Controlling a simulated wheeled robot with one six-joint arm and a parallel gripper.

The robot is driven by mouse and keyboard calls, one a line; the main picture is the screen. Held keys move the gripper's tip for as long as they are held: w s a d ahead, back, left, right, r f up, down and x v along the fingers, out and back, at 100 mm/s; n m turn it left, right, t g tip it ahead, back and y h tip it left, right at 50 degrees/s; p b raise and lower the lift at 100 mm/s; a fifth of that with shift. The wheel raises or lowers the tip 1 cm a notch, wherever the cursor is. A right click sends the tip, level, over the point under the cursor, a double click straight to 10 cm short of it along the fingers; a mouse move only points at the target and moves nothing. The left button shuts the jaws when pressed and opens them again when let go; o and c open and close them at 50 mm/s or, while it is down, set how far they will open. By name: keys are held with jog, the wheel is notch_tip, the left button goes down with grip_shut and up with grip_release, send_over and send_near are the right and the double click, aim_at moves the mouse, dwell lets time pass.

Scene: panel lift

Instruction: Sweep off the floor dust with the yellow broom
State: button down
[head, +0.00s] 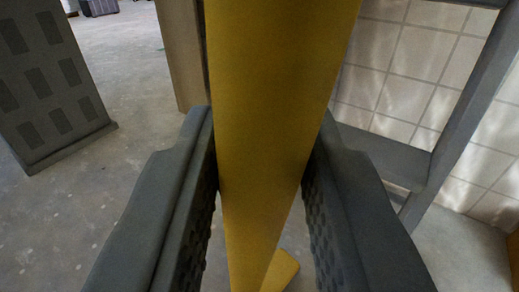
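The yellow broom (265,90) fills the middle of the view. Its wide handle runs from the top edge down between my fingers and looks narrower toward the floor. A small yellow part at its foot (282,270) shows at the bottom, partly hidden by the handle and cut off by the picture edge. My gripper (264,150) has dark grey fingers on both sides of the handle, and both appear to touch it. The concrete floor (130,75) has pale specks and spots; I cannot tell which are dust.
A dark grey panel with square recesses (50,85) stands at the left. A brown post or board (180,55) stands behind the broom. A grey metal frame (465,110) stands at the right before a tiled wall (400,60). A dark case (99,6) lies far back. Open floor lies left of centre.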

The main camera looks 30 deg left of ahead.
jog(key=shift+d, duration=5.1)
notch_tip(320, 180, up, 7)
jog(key=shift+s, duration=0.15)
